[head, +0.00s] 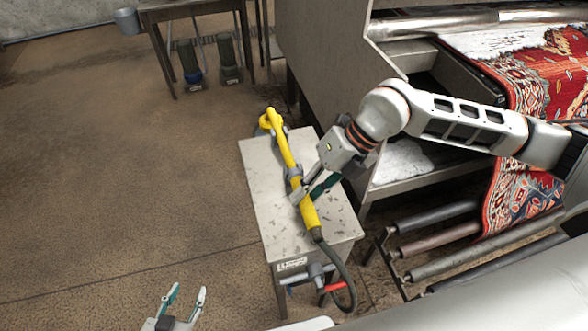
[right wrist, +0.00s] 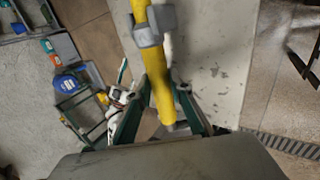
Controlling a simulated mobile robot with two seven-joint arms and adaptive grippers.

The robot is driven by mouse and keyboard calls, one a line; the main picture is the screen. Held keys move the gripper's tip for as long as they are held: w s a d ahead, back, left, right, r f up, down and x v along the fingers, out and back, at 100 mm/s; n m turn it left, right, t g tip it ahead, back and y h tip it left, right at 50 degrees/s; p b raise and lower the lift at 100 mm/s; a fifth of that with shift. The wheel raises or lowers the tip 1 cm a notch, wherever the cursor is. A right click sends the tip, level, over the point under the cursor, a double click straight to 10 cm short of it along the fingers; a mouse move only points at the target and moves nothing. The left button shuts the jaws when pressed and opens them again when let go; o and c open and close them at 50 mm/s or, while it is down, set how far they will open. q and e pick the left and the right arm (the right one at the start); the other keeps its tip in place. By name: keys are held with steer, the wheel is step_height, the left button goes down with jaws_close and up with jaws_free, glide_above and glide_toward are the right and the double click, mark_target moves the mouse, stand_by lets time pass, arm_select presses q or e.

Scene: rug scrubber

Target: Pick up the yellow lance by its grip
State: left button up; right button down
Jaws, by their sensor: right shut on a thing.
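The yellow lance (head: 283,150) lies along a small grey table (head: 260,172), with grey clamp-like parts on it and a dark hose at its near end. My right gripper (head: 303,196) is at the lower part of the lance, shut on it. In the right wrist view the lance (right wrist: 150,75) runs down between the two fingers of the right gripper (right wrist: 162,112). The exact contact is partly hidden. My left gripper (head: 186,300) is low in the head view, empty, with its fingers apart, away from the lance.
A machine with a red patterned rug (head: 530,90) and metal rollers (head: 440,240) stands to the right. A valve with a red handle (head: 334,287) sits at the table's near end. A dark table (head: 190,10) and a bucket (head: 127,20) are at the back. The left floor is clear.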

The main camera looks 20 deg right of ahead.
steer(key=shift+w+r, duration=0.1)
steer(key=shift+r, duration=0.15)
